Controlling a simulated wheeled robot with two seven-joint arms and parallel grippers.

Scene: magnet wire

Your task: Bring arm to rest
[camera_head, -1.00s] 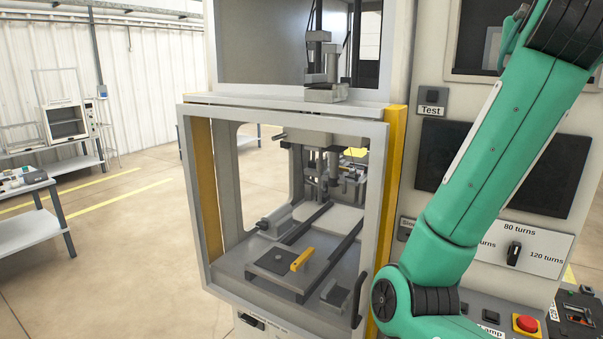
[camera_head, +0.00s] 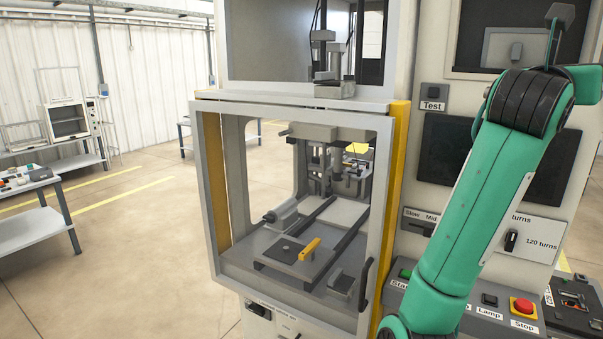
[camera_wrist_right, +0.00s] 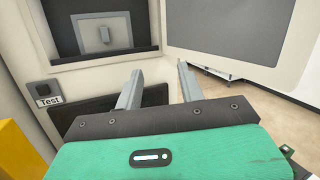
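My right arm (camera_head: 470,200) is green with black joints and crosses the right side of the head view in front of the machine's control panel. My left gripper is in neither view.
The machine's framed enclosure (camera_head: 208,180) holds a fixture with a yellow handle (camera_head: 309,249). A red stop button (camera_head: 523,306) and a turns selector (camera_head: 511,240) are beside my right arm. A grey bench (camera_head: 40,232) stands far left, with open floor between.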

